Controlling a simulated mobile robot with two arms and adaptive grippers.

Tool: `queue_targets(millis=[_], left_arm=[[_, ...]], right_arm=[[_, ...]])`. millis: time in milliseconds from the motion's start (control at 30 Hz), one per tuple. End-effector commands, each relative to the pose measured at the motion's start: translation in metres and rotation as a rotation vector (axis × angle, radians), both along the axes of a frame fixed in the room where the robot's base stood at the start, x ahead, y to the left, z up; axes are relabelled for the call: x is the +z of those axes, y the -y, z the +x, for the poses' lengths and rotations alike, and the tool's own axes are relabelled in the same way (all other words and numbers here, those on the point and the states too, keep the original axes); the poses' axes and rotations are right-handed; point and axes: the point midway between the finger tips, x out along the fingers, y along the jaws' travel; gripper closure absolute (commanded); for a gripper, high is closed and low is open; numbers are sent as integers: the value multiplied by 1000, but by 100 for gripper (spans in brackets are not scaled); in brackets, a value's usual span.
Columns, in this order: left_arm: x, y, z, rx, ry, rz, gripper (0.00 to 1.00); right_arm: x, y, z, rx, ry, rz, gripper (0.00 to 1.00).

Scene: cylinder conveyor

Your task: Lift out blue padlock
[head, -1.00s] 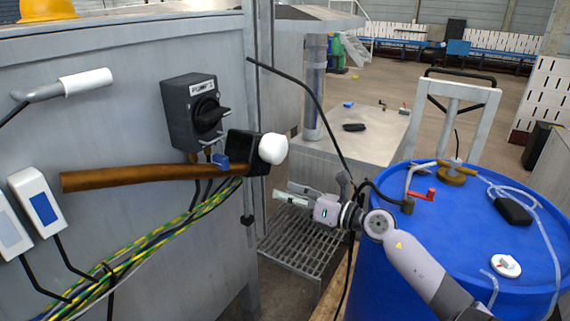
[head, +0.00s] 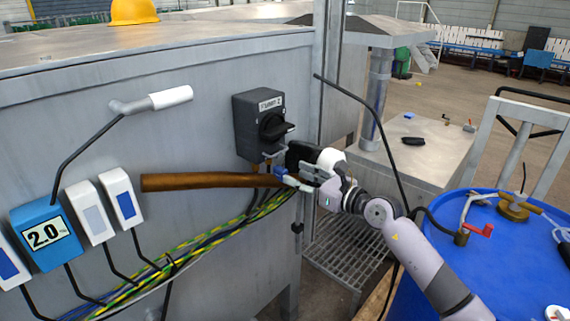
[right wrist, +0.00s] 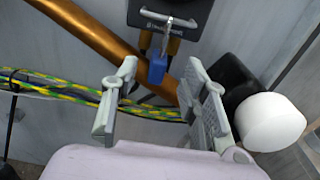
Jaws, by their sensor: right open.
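The blue padlock (head: 281,173) hangs just below the dark rotary switch box (head: 259,125) on the grey cabinet wall. In the right wrist view the padlock (right wrist: 157,69) hangs upright below a pale metal bar (right wrist: 167,19), in front of the brown pipe (right wrist: 95,35). My right gripper (head: 297,182) is close to the padlock, coming from the right and below. In the right wrist view the gripper (right wrist: 160,88) is open, and the padlock shows between its fingertips, with gaps on both sides. Whether the padlock is between the fingers in depth is unclear. My left gripper is not in view.
A black block with a white knob (right wrist: 270,122) sits right beside my right finger. Yellow-green cables (head: 205,246) run below the brown pipe (head: 205,181). A black hose (head: 370,130) and a blue barrel (head: 480,265) stand near my right arm.

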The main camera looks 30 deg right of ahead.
Motion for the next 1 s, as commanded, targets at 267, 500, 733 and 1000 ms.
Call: queue_targets(millis=[267, 500, 733, 1000], left_arm=[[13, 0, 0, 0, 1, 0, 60], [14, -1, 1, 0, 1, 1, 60], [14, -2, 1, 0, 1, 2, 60], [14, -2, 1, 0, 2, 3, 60]], right_arm=[[0, -14, 41, -1, 2, 4, 59], [-3, -18, 53, 0, 1, 1, 59], [-3, -18, 53, 0, 1, 1, 59], [-3, -18, 53, 0, 1, 1, 77]])
